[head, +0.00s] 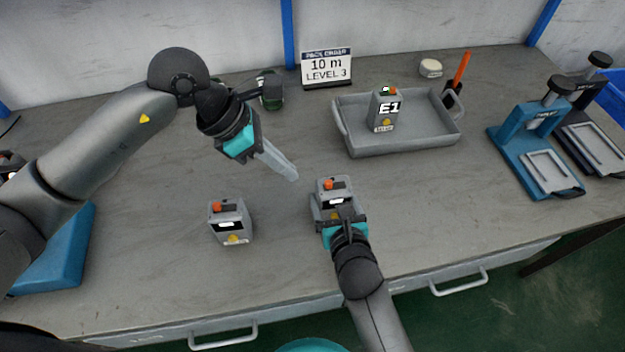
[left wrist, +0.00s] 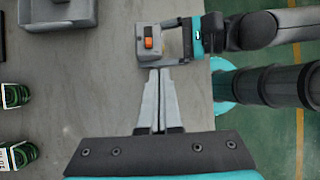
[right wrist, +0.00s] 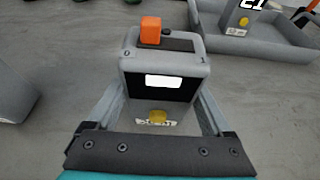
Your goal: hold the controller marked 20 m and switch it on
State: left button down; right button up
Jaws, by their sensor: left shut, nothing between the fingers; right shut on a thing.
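A grey controller (head: 322,200) with an orange switch and a white display stands on the table. My right gripper (head: 342,215) is shut on it, with fingers along both sides in the right wrist view (right wrist: 165,95). The orange switch (right wrist: 150,31) sits on top at the end marked 0; a 1 is at the other end. Its front label is too small to read. My left gripper (head: 292,176) is shut and empty, above and left of the controller. In the left wrist view its fingertips (left wrist: 157,72) point at the held controller (left wrist: 149,44).
A second grey controller (head: 231,232) stands to the left. A third, marked E1 (head: 388,108), stands in a grey tray (head: 400,145). A sign (head: 327,68) reads 10 m, LEVEL 3. The table between is clear.

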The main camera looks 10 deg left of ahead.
pick_arm(q)
jog(key=a+t+h, duration=0.1)
jog(key=a+h, duration=0.1)
jog(key=a, duration=0.5)
jog(key=shift+s+m, duration=0.3)
send_near(325, 186)
jog(key=f, duration=0.1)
jog(key=d+f, duration=0.1)
jog(key=f, duration=0.1)
jog(key=d+f, duration=0.1)
jog(key=f, duration=0.1)
jog(key=shift+w, duration=0.2)
jog(key=shift+w+d, duration=0.25)
jog(key=shift+d, duration=0.55)
jog(key=shift+d, duration=0.1)
